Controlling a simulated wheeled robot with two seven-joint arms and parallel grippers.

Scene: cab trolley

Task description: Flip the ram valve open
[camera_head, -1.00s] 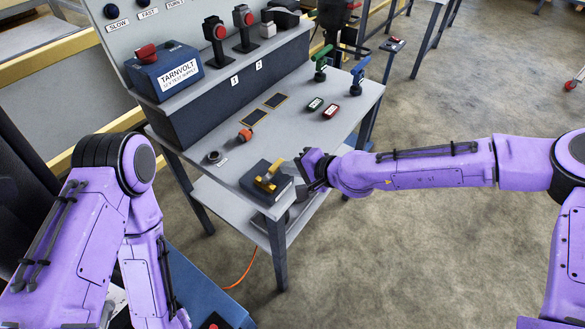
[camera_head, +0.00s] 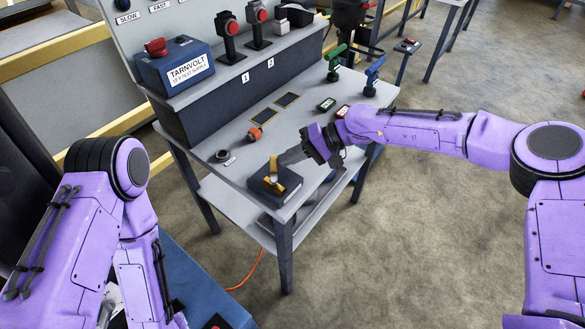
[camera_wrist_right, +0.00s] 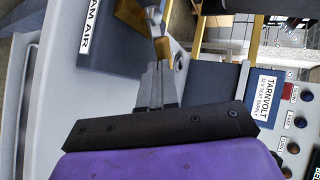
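The ram valve is a dark blue box (camera_head: 287,189) at the near left corner of the grey bench, with a yellow lever (camera_head: 273,165) on top. In the right wrist view a label reading "AM AIR" (camera_wrist_right: 88,30) shows on the box, and the yellow lever (camera_wrist_right: 166,49) with a silver end lies just past the fingertips. My right gripper (camera_head: 283,160) reaches in from the right at the lever. Its two grey fingers (camera_wrist_right: 158,70) are together, at or touching the lever; no grip around it shows. My left arm is at the left, its gripper out of view.
A round dark knob (camera_head: 222,155) and an orange-red knob (camera_head: 255,133) sit behind the valve. Green (camera_head: 335,62) and blue (camera_head: 373,75) levers stand at the bench's right end. A blue TARNVOLT supply box (camera_head: 178,68) is on the raised shelf.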

